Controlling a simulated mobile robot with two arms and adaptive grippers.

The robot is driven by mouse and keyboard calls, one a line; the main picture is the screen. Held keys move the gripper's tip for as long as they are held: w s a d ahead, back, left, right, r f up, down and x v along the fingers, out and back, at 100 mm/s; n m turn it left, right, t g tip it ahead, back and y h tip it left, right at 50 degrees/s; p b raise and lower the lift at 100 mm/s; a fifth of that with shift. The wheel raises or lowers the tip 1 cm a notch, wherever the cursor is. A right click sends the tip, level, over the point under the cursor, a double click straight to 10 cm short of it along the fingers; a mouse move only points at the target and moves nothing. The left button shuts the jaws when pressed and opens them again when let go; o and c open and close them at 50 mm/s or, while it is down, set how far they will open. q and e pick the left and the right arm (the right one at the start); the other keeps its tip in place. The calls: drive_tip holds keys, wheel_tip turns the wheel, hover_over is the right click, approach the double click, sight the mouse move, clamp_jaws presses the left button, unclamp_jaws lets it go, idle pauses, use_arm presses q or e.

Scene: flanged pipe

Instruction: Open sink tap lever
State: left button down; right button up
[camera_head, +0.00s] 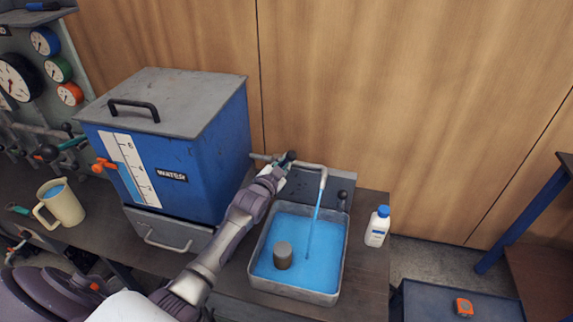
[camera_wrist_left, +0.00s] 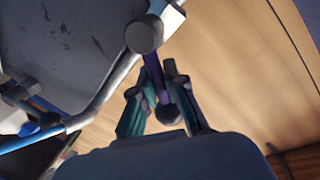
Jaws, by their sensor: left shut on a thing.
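The sink (camera_head: 340,262) is a grey basin of blue water on the bench. Its grey tap spout (camera_head: 313,166) stands at the back, and a thin blue stream (camera_head: 315,212) runs from it into the basin. My left gripper (camera_head: 285,166) is at the tap's left end, mostly hiding the lever. In the left wrist view, the tap lever (camera_wrist_left: 153,76), a thin purplish bar with a dark knob, lies between the teal fingers of my left gripper (camera_wrist_left: 160,92), which is shut on it. The tap pipe (camera_wrist_left: 108,91) also shows there. My right gripper is not in view.
A blue water tank (camera_head: 205,155) stands close on the left of my left arm. A grey cylinder (camera_head: 283,256) stands in the basin. A white bottle (camera_head: 377,228) is right of the sink, a cream jug (camera_head: 64,205) far left. A knobbed lever (camera_head: 342,200) is at the sink's back right.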

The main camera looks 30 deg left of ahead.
use_arm(q)
drive_tip(key=shift+a+r+n, duration=0.2)
drive_tip(key=shift+a+n, duration=0.1)
drive_tip(key=shift+n, duration=0.5)
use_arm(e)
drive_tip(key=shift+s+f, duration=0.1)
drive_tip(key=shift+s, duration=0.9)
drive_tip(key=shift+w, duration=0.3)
use_arm(q)
drive_tip(key=c, duration=1.2)
unclamp_jaws()
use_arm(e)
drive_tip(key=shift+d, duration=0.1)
use_arm(q)
drive_tip(key=shift+s, duration=0.15)
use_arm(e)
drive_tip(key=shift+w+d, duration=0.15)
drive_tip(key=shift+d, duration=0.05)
use_arm(q)
drive_tip(key=s+r, duration=0.1)
drive_tip(key=s, duration=1)
drive_tip(key=shift+s+d, duration=0.3)
drive_tip(key=shift+s, duration=0.1)
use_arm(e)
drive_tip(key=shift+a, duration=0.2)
